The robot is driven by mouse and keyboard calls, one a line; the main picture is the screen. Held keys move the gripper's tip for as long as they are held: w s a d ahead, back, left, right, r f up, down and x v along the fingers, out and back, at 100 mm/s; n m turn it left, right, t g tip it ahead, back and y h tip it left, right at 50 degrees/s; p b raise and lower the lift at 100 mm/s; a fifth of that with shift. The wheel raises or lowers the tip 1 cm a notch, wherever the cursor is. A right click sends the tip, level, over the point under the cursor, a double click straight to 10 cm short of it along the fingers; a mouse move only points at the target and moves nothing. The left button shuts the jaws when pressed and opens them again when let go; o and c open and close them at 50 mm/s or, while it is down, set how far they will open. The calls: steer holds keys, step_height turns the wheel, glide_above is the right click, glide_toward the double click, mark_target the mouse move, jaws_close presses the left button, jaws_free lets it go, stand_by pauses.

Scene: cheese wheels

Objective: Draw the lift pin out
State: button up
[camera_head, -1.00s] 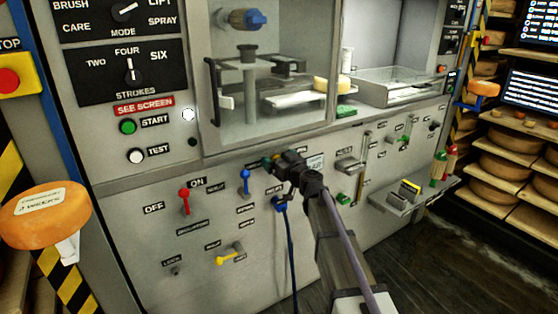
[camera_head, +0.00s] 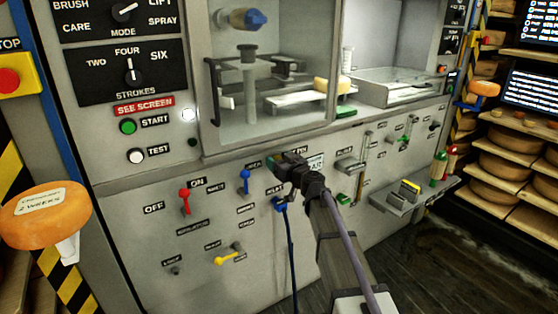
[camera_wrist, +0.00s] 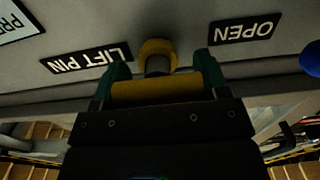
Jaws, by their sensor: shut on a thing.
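The lift pin shows in the wrist view as a yellow crossbar handle (camera_wrist: 155,93) between my green fingertips. My gripper (camera_wrist: 161,73) is shut on this handle. A short dark shaft and a round yellow collar (camera_wrist: 157,47) show at the panel, just beyond the handle. The LIFT PIN label (camera_wrist: 86,60) is beside it. In the head view, my gripper (camera_head: 276,159) is close to the machine's front panel, below the glass chamber, and hides the pin. How far the shaft stands out of the collar is hard to tell.
A blue lever (camera_head: 245,181) and a red lever (camera_head: 185,201) are left of my gripper. A blue plug with a hanging cable (camera_head: 291,255) is just below it. The glass chamber (camera_head: 270,75) is above.

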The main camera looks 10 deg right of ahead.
steer(key=v, duration=0.5)
steer(key=shift+s+d, duration=0.1)
steer(key=shift+s, duration=0.3)
steer(key=o, duration=1.3)
steer(key=shift+d, duration=0.1)
steer(key=v, duration=1)
steer(key=shift+s+d, duration=0.15)
steer(key=shift+s, duration=0.25)
